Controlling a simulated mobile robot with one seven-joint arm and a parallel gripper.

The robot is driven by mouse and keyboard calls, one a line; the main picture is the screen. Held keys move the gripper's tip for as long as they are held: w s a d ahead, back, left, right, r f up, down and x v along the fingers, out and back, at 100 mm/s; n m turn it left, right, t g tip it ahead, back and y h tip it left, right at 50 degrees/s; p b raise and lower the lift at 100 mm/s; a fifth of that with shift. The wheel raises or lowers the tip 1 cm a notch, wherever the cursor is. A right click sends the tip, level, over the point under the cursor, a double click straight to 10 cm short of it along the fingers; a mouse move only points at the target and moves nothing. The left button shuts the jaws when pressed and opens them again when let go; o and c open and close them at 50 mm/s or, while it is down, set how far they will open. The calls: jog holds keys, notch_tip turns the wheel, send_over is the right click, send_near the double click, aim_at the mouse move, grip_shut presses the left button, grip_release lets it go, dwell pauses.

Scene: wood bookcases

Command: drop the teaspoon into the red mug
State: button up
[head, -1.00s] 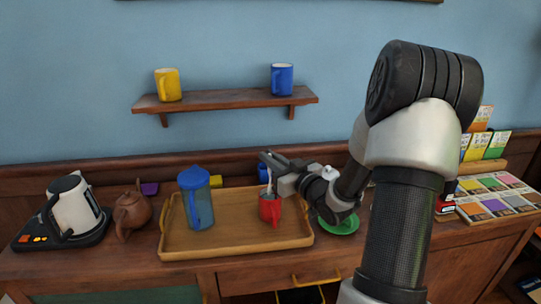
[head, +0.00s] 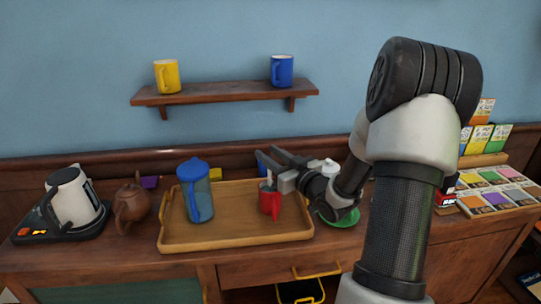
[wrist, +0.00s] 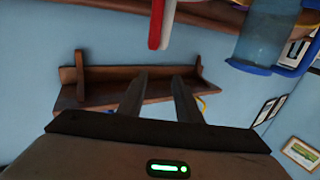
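The red mug (head: 269,203) stands upright on the wooden tray (head: 235,236), right of the blue-lidded pitcher. The teaspoon (head: 269,178) shows as a small pale piece at the mug's mouth; its lower part is hidden in the mug. My gripper (head: 267,153) is just above and behind the mug, with its fingers spread apart. In the wrist view, my gripper (wrist: 157,82) is open with nothing between its fingers. A red strip beside a pale strip at the top of that view is too cropped to name surely.
The pitcher (head: 197,196) stands left of the mug on the tray. A brown teapot (head: 131,205) and a white kettle (head: 72,204) are further left. A green saucer (head: 343,221) lies under my arm at right. A wall shelf (head: 225,97) holds a yellow and a blue mug.

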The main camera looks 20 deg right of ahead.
jog(key=s+d, duration=0.1)
jog(key=s, duration=0.8)
jog(key=shift+s+d, duration=0.4)
